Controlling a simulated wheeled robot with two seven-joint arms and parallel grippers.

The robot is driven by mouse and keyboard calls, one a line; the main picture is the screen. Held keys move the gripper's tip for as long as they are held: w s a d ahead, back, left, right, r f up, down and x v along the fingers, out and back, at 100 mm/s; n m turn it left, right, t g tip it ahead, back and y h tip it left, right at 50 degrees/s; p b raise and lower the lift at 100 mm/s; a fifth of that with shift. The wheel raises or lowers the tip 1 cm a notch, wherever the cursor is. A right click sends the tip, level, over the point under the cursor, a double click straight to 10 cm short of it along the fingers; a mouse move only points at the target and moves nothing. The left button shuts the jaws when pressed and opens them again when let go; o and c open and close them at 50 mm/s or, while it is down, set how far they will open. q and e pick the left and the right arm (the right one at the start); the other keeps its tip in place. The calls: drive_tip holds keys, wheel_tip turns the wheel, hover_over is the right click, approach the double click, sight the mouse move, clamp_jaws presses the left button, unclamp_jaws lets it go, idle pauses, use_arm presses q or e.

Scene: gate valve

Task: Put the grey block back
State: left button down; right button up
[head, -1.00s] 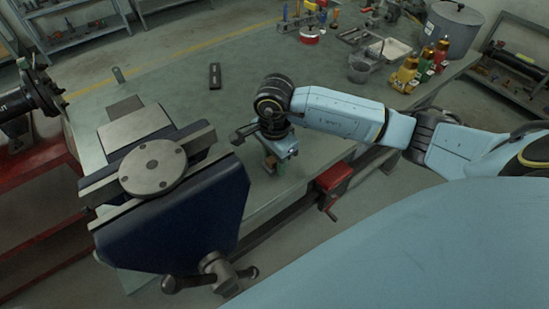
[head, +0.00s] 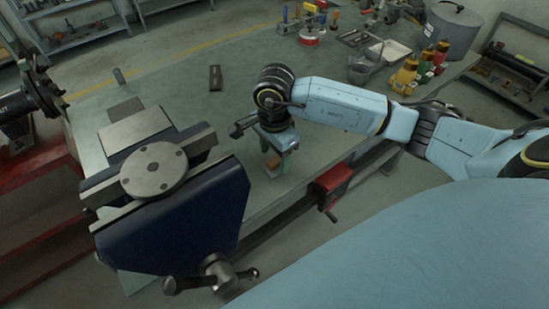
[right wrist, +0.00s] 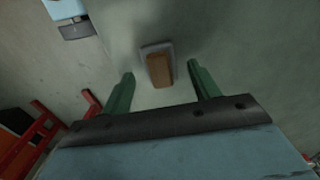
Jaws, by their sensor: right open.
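A small block, grey with a brown upper part, stands on the workbench and shows in the right wrist view (right wrist: 158,66). In the head view its brown part (head: 272,166) shows just below my right gripper (head: 277,155). My right gripper is open, its green fingers pointing down at the bench. In the right wrist view the fingers (right wrist: 161,72) stand on either side of the block, with a gap on each side. Whether the fingertips are level with it or above it I cannot tell. My left gripper is not in view.
A large blue vise (head: 180,222) with a round metal disc (head: 154,170) stands left of my right gripper. A dark flat bar (head: 215,78) lies farther back on the bench. Bottles (head: 405,76), a grey container (head: 362,70) and a pot (head: 452,28) stand at the back right.

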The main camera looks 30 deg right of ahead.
sight(274, 159)
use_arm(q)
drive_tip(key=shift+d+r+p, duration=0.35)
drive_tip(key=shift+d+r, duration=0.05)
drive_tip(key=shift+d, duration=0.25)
use_arm(e)
wheel_tip(274, 159, up, 9)
drive_tip(key=shift+r, duration=0.2)
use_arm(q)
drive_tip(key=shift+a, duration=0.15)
